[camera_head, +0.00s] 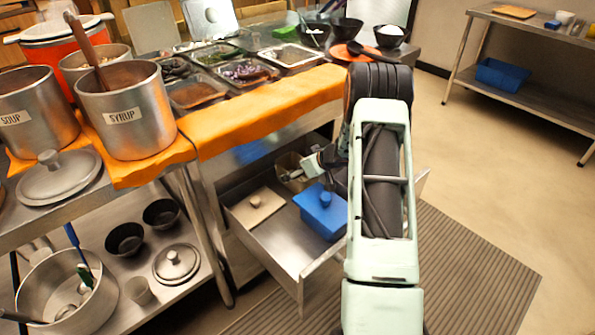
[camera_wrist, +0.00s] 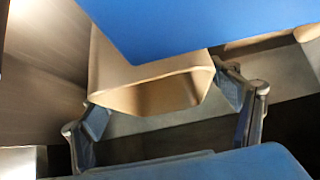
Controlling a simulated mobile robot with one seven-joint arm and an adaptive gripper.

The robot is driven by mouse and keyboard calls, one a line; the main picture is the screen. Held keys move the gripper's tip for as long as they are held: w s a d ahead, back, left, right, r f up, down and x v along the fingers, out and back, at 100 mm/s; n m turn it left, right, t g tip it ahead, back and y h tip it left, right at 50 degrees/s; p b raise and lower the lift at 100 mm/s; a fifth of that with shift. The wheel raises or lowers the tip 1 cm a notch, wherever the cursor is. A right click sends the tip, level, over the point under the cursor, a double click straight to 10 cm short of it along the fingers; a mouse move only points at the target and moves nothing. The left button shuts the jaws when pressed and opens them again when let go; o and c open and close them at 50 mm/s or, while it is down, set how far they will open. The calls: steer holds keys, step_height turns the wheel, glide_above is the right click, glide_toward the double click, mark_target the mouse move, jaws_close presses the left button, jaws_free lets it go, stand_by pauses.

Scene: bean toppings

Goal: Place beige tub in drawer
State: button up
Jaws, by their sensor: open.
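The beige tub (camera_head: 289,163) stands open at the back of the pulled-out drawer (camera_head: 287,258). It also shows in the wrist view (camera_wrist: 112,72), with its opening facing the camera. My gripper (camera_head: 310,173) is low over the back of the drawer, right beside this tub. In the wrist view, my gripper (camera_wrist: 167,98) is open, with one finger on each side of the tub. I cannot tell whether the fingers touch it. The tub's lower part is hidden in the head view.
A lidded blue tub (camera_head: 322,213) and a beige lid (camera_head: 256,206) lie in the drawer. Blue surfaces (camera_wrist: 215,22) crowd the wrist view's top and bottom. The counter with an orange cloth (camera_head: 262,113) overhangs the drawer's back. Floor right of my arm is clear.

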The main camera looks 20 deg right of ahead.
steer(key=p+v, duration=0.3)
steer(key=v, duration=0.9)
steer(key=shift+p, duration=0.35)
steer(key=shift+r, duration=0.1)
